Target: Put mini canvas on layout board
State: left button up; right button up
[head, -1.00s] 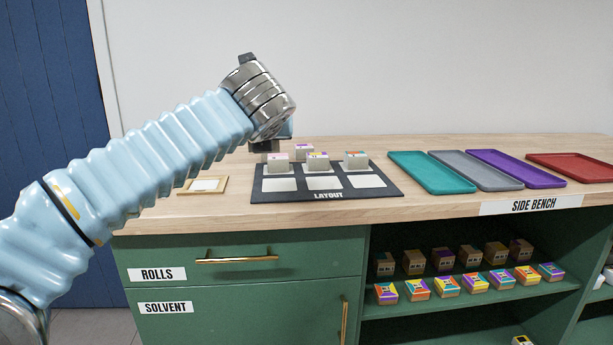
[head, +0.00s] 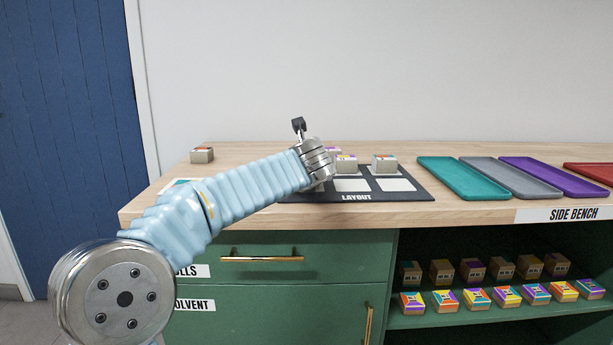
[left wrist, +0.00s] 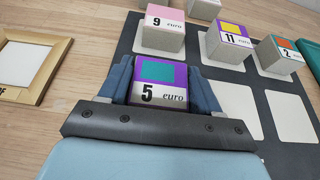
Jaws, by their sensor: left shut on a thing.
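My left gripper (head: 318,172) is over the left part of the dark layout board (head: 415,198). In the left wrist view its two fingers (left wrist: 160,92) are shut on a mini canvas (left wrist: 150,72), a block with a purple face, a teal square and "5 euro" on its side. The held canvas appears in front of the "9 euro" block (left wrist: 160,30), at the board's front-left place. I cannot tell whether it touches the board. The "11 euro" block (left wrist: 229,43) and "2 euro" block (left wrist: 279,56) stand in the back row. My right gripper is not in view.
White squares in the front row are bare at the middle (head: 352,185) and right (head: 397,185). Teal (head: 462,180), grey and purple trays lie to the right. A gold frame (left wrist: 28,65) lies left of the board. Another block (head: 202,155) stands at the back left.

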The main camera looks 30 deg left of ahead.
pick_arm(q)
jog(key=shift+f, duration=0.1)
jog(key=o, duration=1)
jog(key=shift+o, duration=0.2)
jog(key=shift+r, duration=0.25)
jog(key=v, duration=1.2)
jog(key=shift+f, duration=0.1)
